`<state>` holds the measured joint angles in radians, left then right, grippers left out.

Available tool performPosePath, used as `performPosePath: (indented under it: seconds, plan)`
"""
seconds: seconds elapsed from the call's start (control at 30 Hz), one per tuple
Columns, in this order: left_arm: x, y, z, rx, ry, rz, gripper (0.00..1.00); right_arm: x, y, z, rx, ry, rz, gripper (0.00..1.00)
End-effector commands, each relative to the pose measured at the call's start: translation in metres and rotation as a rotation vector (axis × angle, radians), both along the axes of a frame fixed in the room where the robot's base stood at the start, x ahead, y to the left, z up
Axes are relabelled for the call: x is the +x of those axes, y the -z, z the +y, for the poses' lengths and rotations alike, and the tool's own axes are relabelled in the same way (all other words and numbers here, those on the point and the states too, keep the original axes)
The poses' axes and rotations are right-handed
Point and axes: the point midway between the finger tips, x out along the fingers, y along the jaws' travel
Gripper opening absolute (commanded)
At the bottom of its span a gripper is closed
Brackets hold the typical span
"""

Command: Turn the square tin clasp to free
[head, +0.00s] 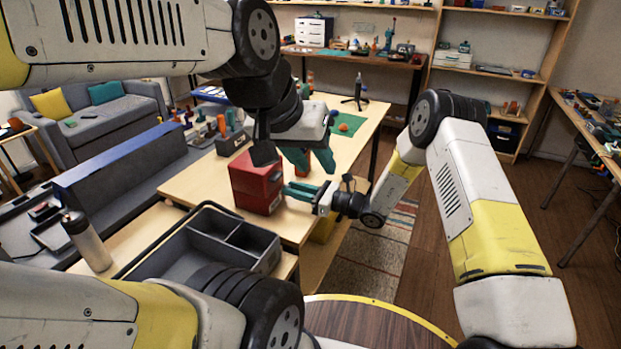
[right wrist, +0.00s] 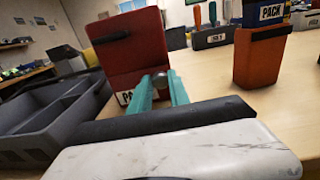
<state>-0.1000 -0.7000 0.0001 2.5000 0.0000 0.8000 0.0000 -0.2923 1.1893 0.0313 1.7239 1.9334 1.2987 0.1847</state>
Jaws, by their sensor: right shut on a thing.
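The square tin (head: 255,183) is a red box at the front edge of the wooden table. In the right wrist view the red tin (right wrist: 133,55) has a dark strip near its top and a partly hidden white label. My right gripper (head: 302,190) reaches the tin's right side. Its teal fingers (right wrist: 160,92) are shut on a small grey rounded clasp (right wrist: 160,79) at the tin's lower face; the fingers hide part of it. My left gripper (head: 309,158) hangs above the table, right of the tin, fingers apart and seemingly empty.
A grey divided tray (head: 215,240) and a bottle (head: 87,241) are at the near left. Labelled bins with tools (head: 230,140) stand behind. A green mat (head: 350,129) lies farther back.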

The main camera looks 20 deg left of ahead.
Motion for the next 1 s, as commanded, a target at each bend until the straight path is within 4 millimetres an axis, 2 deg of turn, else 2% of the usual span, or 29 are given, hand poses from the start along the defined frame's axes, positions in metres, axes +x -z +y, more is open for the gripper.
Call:
performPosePath:
  seconds: [0.27,0.3,0.4,0.77,0.87,1.0]
  plan:
    - [0.0,0.0,0.0,0.0,0.0,0.0,0.36,0.0,0.0,0.0,-0.001,0.0,-0.013,0.0]
    - [0.0,0.0,0.0,0.0,0.0,0.0,0.36,0.0,0.0,0.0,-0.001,0.0,-0.013,0.26]
    - [0.0,0.0,0.0,0.0,0.0,0.0,0.36,0.0,0.0,0.0,-0.001,0.0,-0.013,0.44]
    - [0.0,0.0,0.0,0.0,0.0,0.0,0.36,0.0,0.0,-0.004,-0.001,0.002,-0.012,0.44]
    - [0.0,0.0,0.0,0.0,0.0,0.0,0.36,0.0,0.0,-0.016,-0.002,0.003,-0.011,0.44]
    - [0.0,0.0,0.0,0.0,0.0,0.0,0.36,-0.002,0.0,-0.041,-0.002,0.005,-0.011,0.44]
